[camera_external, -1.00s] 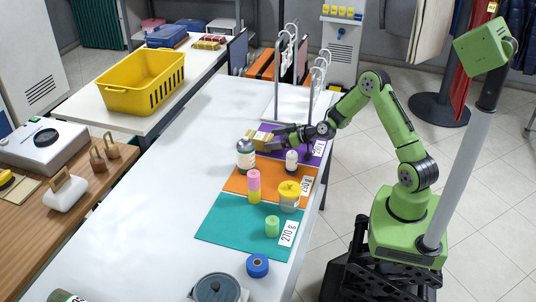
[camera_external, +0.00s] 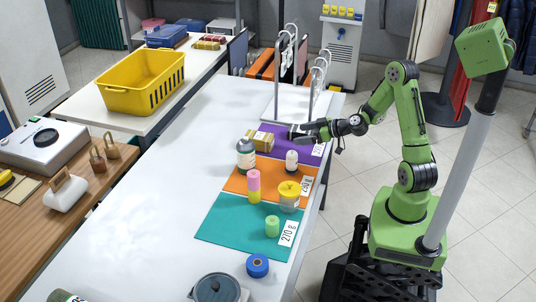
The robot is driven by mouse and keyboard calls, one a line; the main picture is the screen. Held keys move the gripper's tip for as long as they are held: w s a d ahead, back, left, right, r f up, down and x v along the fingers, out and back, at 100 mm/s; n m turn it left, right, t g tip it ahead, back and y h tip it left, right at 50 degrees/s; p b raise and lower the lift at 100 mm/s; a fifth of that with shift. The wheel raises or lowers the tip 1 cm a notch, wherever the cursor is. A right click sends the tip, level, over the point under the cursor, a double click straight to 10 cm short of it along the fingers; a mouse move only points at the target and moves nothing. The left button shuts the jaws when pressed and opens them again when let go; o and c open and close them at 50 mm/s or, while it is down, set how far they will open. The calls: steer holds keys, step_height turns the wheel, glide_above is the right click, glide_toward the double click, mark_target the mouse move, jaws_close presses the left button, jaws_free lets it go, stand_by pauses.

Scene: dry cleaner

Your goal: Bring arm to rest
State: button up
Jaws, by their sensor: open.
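My gripper (camera_external: 296,134) is open and empty, above the purple mat (camera_external: 278,133) at the far end of the white table. A tan box-like item (camera_external: 263,141) lies to the left of the fingertips, apart from them, at the mat's left end. My green arm (camera_external: 408,110) reaches leftward from the base, its elbow raised. The gap between the fingers is too small to see clearly.
A teal mat (camera_external: 225,228) holds a green cylinder (camera_external: 272,226). A white rack (camera_external: 278,85) stands behind the gripper.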

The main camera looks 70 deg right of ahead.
steer(key=s+a+r+n+g+y+p, duration=0.2)
steer(key=s+a+r+n+g+p, duration=0.3)
steer(key=a+r, duration=0.65)
steer(key=s+a+r+m+g+p, duration=0.1)
steer(key=s+r+p, duration=0.1)
steer(key=s, duration=0.4)
steer(key=s+a+r+m+g+h+p, duration=0.1)
steer(key=s+r+m+p, duration=0.1)
steer(key=s+r, duration=0.2)
steer(key=s+a+r+m+g+h+p, duration=0.1)
steer(key=s+r, duration=0.3)
steer(key=s, duration=0.6)
steer(key=shift+a+m+p, duration=0.45)
steer(key=shift+m+p, duration=0.05)
steer(key=shift+p, duration=0.2)
